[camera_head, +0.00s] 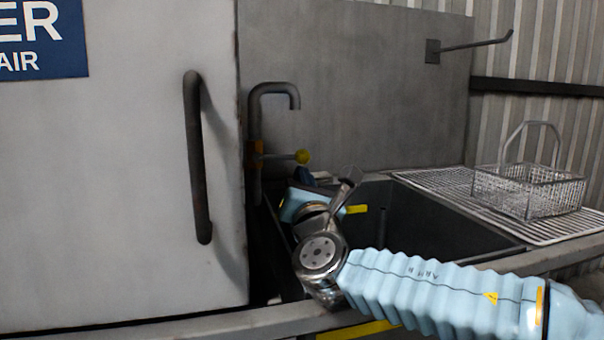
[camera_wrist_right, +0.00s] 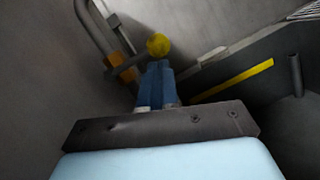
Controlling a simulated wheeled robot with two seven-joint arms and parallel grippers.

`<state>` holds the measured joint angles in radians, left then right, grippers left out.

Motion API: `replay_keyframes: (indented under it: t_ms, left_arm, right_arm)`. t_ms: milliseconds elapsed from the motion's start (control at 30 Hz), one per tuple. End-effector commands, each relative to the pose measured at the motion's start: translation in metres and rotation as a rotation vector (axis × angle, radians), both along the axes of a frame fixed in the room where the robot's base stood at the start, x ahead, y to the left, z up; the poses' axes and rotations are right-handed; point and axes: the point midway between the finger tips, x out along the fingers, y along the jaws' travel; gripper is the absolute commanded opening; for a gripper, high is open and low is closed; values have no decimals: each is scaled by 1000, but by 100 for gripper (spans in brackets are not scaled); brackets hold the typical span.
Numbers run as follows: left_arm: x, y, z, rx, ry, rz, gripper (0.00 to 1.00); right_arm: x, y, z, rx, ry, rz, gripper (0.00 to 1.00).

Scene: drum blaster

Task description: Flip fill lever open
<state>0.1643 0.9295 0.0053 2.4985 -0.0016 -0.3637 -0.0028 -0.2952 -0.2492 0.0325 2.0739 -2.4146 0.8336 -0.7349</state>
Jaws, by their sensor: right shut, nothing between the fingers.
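The fill lever (camera_head: 285,157) is a short rod with a yellow ball knob (camera_head: 302,157). It sticks out to the right from an orange fitting (camera_head: 257,155) on the grey hooked pipe (camera_head: 256,120). In the right wrist view the yellow knob (camera_wrist_right: 158,45) is just beyond the fingertips. My right gripper (camera_head: 304,176) is shut and empty, with its blue fingers (camera_wrist_right: 155,82) just below the knob; I cannot tell if they touch it. My left gripper is not in view.
A dark sink basin (camera_head: 440,222) lies below and right of the gripper. A wire basket (camera_head: 530,188) stands on a draining rack (camera_head: 440,180) at the right. A large grey door with a dark handle (camera_head: 197,160) is close on the left. A hook (camera_head: 475,45) juts from the back panel.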

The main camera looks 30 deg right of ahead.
Motion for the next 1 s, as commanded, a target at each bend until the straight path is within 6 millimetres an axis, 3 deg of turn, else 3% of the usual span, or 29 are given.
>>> replay_keyframes:
  t_ms: [200, 1000]
  left_arm:
    - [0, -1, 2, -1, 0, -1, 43]
    - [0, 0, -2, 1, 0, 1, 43]
  right_arm:
    - [9, -3, 3, 0, 0, 0, 0]
    - [8, -6, 8, 1, -1, -1, 0]
